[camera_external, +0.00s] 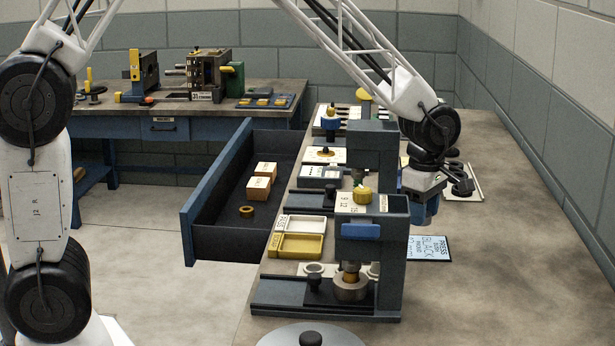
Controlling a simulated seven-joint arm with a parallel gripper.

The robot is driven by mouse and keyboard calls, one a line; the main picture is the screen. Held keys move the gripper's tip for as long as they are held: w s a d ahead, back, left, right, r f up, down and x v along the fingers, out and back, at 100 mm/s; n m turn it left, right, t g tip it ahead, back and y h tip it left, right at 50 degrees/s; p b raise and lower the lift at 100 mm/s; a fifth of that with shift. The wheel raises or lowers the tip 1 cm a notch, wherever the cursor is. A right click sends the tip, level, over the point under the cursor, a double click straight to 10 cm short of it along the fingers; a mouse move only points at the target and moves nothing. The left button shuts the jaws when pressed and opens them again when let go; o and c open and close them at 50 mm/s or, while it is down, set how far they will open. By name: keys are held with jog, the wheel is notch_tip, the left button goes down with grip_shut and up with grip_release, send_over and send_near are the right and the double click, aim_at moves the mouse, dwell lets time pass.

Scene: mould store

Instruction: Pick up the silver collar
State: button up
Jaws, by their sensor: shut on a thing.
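A silver collar-like ring (350,290) sits on the base of the near press (385,248), around or below a brass-coloured pin (351,272). I cannot tell whether this ring is the silver collar. My gripper (424,212) is behind and right of the near press, over the bench, pointing down. Its blue body shows, but its fingertips are largely hidden by the press column. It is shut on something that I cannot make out.
An open drawer (217,177) juts left, holding two wooden blocks (262,181) and a brass ring (247,211). A yellow tray (297,258) and a white tray (300,224) lie left of the press. A "PRESS BLACK" sign (431,248) lies right.

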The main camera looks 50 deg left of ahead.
jog(key=shift+s+a, duration=0.15)
jog(key=shift+s, duration=0.35)
